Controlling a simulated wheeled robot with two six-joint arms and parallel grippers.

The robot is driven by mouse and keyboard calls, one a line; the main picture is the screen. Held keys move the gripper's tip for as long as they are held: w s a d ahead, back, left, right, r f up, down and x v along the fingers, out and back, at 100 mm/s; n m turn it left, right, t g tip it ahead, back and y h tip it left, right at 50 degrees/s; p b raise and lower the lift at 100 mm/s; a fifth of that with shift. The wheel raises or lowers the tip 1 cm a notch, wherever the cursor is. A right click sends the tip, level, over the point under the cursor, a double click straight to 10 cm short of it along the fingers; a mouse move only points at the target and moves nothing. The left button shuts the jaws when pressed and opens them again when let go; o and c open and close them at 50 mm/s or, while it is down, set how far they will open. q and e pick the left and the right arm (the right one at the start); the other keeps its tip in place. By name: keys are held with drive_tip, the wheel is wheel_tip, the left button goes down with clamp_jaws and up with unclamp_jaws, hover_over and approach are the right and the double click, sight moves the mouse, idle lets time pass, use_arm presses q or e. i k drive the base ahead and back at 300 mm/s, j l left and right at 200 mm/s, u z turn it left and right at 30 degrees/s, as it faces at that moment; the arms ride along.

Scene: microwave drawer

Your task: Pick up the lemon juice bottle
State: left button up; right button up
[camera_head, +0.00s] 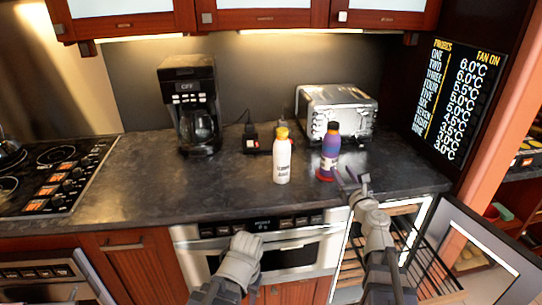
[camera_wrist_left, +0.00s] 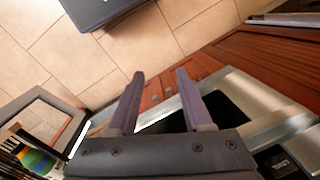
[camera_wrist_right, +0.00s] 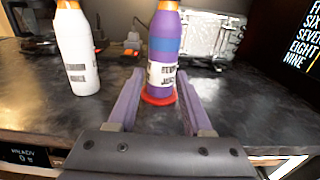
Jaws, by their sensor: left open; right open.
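A white bottle with a yellow-orange cap (camera_head: 282,158) stands upright on the counter; its small dark label seems to read lemon juice. It also shows at the left in the right wrist view (camera_wrist_right: 77,50). A purple and blue bottle (camera_head: 329,150) stands to its right on a red base. My right gripper (camera_head: 350,181) is open and empty at the counter's front edge. In the right wrist view the purple bottle (camera_wrist_right: 162,48) stands ahead between the fingers, apart from them, and the white bottle is left of them. My left gripper (camera_wrist_left: 158,76) is open and empty, low before the microwave drawer.
A coffee maker (camera_head: 190,100) and a toaster (camera_head: 337,110) stand behind the bottles, with dark plugs (camera_head: 252,140) between them. A stove (camera_head: 55,175) is at left. The microwave drawer (camera_head: 300,250) is below the counter. An open cooler door (camera_head: 480,250) stands at right. The counter left of the white bottle is clear.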

sight(282, 146)
drive_tip(key=i+j+z, duration=0.2)
drive_tip(key=j, duration=0.65)
drive_tip(key=j+z, duration=0.25)
drive_tip(key=j, duration=0.6)
